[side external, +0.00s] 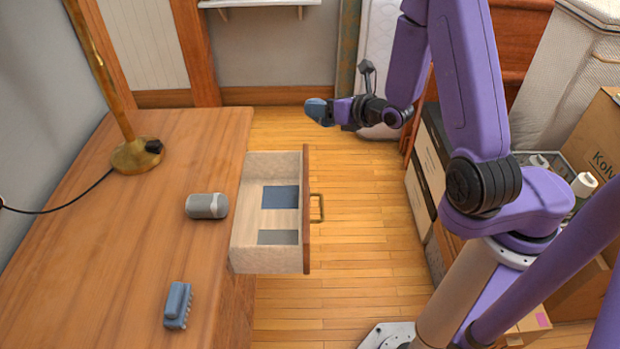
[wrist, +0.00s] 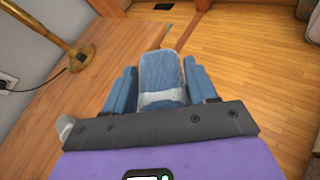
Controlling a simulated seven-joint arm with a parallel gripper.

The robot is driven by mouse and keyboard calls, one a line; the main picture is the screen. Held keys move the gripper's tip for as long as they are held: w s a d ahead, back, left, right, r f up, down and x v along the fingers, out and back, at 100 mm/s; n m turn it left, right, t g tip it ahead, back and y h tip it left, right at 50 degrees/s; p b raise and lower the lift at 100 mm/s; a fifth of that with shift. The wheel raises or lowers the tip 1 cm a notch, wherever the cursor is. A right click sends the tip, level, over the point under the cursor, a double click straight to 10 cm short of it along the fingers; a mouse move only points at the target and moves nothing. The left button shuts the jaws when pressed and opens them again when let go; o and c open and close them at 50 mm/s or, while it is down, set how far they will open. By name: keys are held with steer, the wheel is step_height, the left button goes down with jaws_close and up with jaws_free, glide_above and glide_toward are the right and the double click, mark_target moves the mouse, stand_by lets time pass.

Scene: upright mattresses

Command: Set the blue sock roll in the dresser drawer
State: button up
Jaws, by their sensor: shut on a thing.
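My gripper (side external: 329,112) is shut on the blue sock roll (side external: 316,109), held in the air beyond the far end of the drawer in the side view. In the wrist view the sock roll (wrist: 162,72) sits between the two blue fingers and shows a pale band near its lower end. The dresser drawer (side external: 307,240) is pulled open, with a brass handle on its right-hand front. A dark blue flat square (side external: 280,197) and a smaller grey flat piece (side external: 277,237) lie inside it. The sock roll is apart from the drawer.
On the wooden dresser top (side external: 120,240) are a grey cylinder (side external: 207,206), a blue-grey ridged object (side external: 177,305) and a brass lamp stand (side external: 137,154). Cardboard boxes (side external: 600,140) and a crate of bottles stand at the right. The floor beside the drawer front is clear.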

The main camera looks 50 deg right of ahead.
steer(key=w+a+r+n+g+y, duration=0.15)
steer(key=a+n+g+y, duration=0.55)
steer(key=a, duration=2.1)
steer(key=s+a+r+n+g+y, duration=0.1)
steer(key=s+a+n+g+y, duration=0.2)
steer(key=s+a+n, duration=0.6)
steer(key=s+a+r+n+g+y, duration=0.1)
steer(key=s+a+n+g+y, duration=0.3)
steer(key=s+a, duration=0.9)
steer(key=shift+n, duration=0.5)
steer(key=w+a+f, duration=0.3)
steer(key=a, duration=0.1)
steer(key=w+a+f, duration=0.2)
steer(key=a+f, duration=0.1)
steer(key=a, duration=0.2)
steer(key=w+a+f, duration=0.3)
steer(key=a, duration=0.2)
steer(key=shift+w+a+f, duration=0.1)
steer(key=shift+w+a, duration=0.05)
steer(key=shift+w, duration=0.2)
steer(key=shift+w+a+f, duration=0.2)
steer(key=shift+a+f, duration=0.2)
steer(key=shift+f, duration=1.65)
